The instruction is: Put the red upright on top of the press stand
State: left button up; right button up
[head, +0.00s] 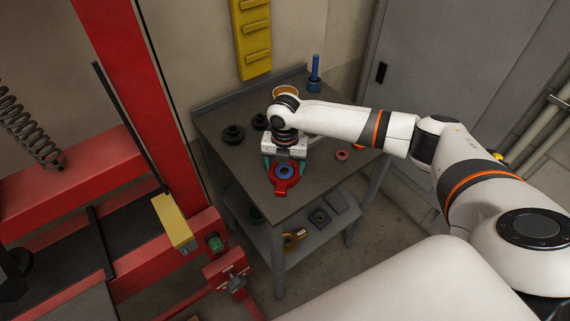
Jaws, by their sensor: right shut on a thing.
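A red part (279,192) with a blue ring (285,173) in its middle is at the grey metal table, right of the red frame. My right gripper (285,159) points down from above and is shut on this red part. The fingertips are partly hidden by the gripper body, and I cannot tell whether the part touches the tabletop. A large red frame (133,85), which looks like the press stand, fills the left side. I cannot tell which piece of it is its top. My left gripper is not in view.
The grey table (232,170) holds black round parts (233,134), an orange-rimmed cup (285,91), a blue post (315,75) and a small red ring (342,155). Its lower shelf (267,236) holds several small parts. A yellow block (172,222) sits on the red frame's lower beam.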

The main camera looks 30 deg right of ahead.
jog(key=o, duration=1.3)
notch_tip(320, 180, up, 12)
jog(key=shift+r+b, duration=0.1)
jog(key=shift+b, duration=0.7)
